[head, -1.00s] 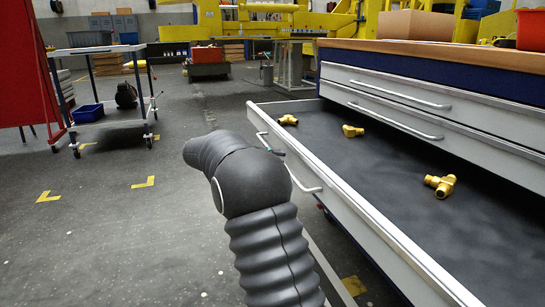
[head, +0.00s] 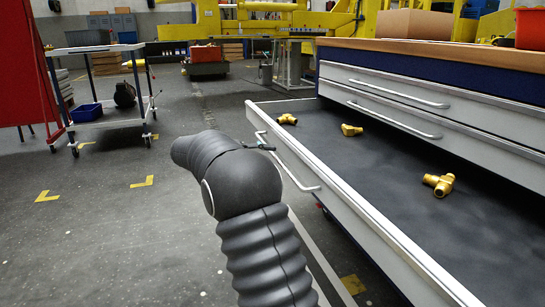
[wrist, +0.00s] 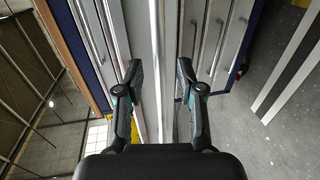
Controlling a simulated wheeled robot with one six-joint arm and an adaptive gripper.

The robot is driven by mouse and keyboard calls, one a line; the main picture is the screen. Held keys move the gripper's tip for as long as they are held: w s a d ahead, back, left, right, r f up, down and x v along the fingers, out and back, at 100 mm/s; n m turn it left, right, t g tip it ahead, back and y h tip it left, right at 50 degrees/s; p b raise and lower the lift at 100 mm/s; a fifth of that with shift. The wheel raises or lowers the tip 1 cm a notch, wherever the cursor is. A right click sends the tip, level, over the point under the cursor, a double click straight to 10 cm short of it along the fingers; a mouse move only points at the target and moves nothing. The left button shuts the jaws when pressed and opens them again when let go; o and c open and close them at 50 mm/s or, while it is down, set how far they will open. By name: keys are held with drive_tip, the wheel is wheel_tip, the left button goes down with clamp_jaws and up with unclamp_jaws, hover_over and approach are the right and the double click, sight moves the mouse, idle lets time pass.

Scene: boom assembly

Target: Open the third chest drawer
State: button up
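The third chest drawer (head: 350,215) stands pulled well out below two shut drawers in the head view. Its dark floor (head: 390,170) is exposed, with three brass fittings on it: one far (head: 287,119), one in the middle (head: 351,130) and one nearer (head: 438,184). The drawer's bar handle (head: 288,168) is on its front.
The two upper drawers (head: 400,95) are shut under a wooden worktop (head: 480,57) with a cardboard box (head: 414,25) and a red bin (head: 531,28). A wheeled cart (head: 100,85) stands at left. The floor left of the drawer is clear.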

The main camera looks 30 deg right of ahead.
drive_tip(key=v, duration=0.9)
drive_tip(key=shift+a, duration=0.2)
